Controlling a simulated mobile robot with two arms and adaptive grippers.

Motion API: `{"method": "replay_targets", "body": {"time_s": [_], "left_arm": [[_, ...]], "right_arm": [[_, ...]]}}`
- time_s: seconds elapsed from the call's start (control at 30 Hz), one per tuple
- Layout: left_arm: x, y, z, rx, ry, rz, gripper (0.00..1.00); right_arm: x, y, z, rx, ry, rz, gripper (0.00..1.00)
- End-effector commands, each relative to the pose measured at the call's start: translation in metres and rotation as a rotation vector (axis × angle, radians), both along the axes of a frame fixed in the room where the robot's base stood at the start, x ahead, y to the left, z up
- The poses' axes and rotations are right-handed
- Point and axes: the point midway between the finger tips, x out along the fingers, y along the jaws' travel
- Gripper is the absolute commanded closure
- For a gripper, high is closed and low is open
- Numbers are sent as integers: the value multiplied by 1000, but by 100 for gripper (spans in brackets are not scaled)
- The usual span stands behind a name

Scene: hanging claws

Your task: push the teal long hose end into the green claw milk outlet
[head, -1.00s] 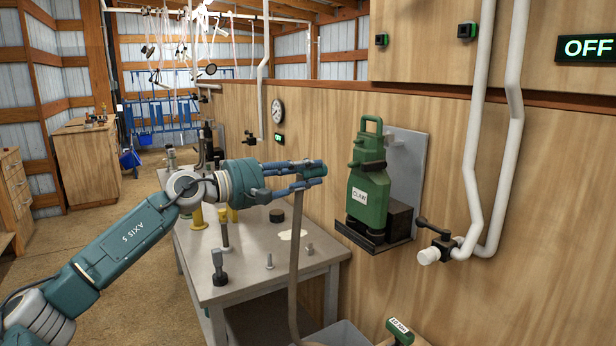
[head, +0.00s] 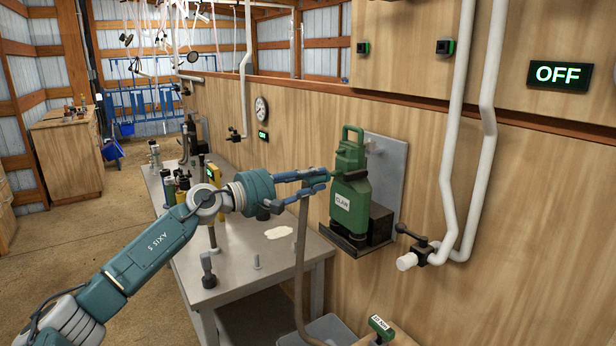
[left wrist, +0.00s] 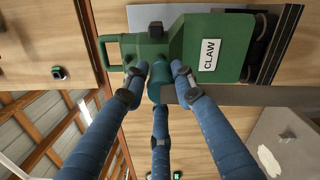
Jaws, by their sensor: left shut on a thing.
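The green claw (head: 350,200), labelled CLAW, stands upright against a grey plate on the wooden wall. It also fills the top of the left wrist view (left wrist: 210,45). My left gripper (head: 326,180) is shut on the teal hose end (left wrist: 157,82), with its fingertips right beside the claw's upper body. The long grey-brown hose (head: 300,255) hangs down from the gripper. In the left wrist view the teal end points at the claw and looks close to or touching it. The outlet is hidden, so I cannot tell whether the end is inside. My right gripper is not in view.
A grey table (head: 250,275) with several fittings lies below my left arm. White pipes (head: 455,200) with a black-handled valve (head: 415,245) run down the wall right of the claw.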

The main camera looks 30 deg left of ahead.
Motion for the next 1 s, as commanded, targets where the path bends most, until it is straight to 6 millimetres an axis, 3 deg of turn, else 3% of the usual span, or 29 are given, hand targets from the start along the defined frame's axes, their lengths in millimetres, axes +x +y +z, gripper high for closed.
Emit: {"method": "replay_targets", "body": {"time_s": [1.0], "left_arm": [[0, 0, 1, -1, -1, 0, 100]], "right_arm": [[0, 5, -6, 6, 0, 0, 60]]}}
